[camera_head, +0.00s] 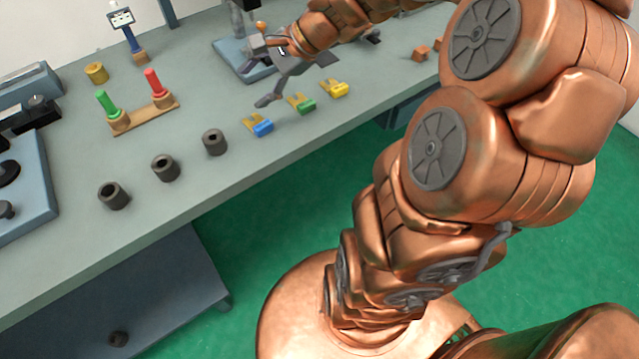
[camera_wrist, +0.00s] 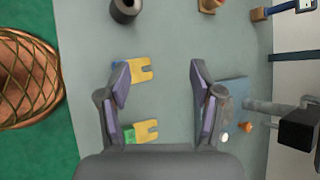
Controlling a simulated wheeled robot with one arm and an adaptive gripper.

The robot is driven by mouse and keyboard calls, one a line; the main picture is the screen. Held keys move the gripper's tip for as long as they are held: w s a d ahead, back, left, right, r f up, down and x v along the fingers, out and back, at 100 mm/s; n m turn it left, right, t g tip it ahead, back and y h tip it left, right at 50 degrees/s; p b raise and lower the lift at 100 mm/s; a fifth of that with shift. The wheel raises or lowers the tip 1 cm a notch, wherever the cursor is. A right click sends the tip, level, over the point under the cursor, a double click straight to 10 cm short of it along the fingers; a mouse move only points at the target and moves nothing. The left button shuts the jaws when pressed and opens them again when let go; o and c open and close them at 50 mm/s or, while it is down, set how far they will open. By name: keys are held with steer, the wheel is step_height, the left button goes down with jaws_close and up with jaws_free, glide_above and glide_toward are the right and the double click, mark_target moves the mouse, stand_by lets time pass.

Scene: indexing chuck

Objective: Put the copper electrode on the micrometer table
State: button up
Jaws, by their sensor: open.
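My gripper (camera_head: 294,80) is open and empty above the bench; in the wrist view its two fingers (camera_wrist: 159,75) stand wide apart. Under and left of them lie yellow forked pieces with blue (camera_wrist: 138,71) and green (camera_wrist: 145,132) ends, not held. A blue-based stand (camera_head: 232,58), possibly the micrometer table, is behind my gripper in the head view and partly hidden by it. In the wrist view its blue plate (camera_wrist: 236,88) is right of the fingers. Small copper-coloured blocks (camera_head: 420,53) lie at the right of the bench; I cannot tell whether one is the electrode.
A wooden rack (camera_head: 143,116) holds red and green upright pieces. Several dark rings (camera_head: 164,168) line the front edge. A brass cylinder (camera_head: 96,72) and a blue-and-white stand (camera_head: 129,35) are behind. A blue machine (camera_head: 28,185) fills the left end.

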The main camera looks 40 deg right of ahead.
steer(key=s+a+f+n+g, duration=0.2)
steer(key=s+a+n+g, duration=0.1)
steer(key=s+a+n, duration=0.4)
steer(key=s+d+f+n+g+h, duration=0.1)
steer(key=s+n, duration=0.4)
steer(key=s, duration=0.5)
steer(key=s+f+n+g+h, duration=0.2)
steer(key=s+n+h, duration=0.3)
steer(key=s, duration=0.4)
steer(key=shift+s+d+g+h, duration=0.35)
steer(key=shift+g+h, duration=0.05)
steer(key=shift+g, duration=0.4)
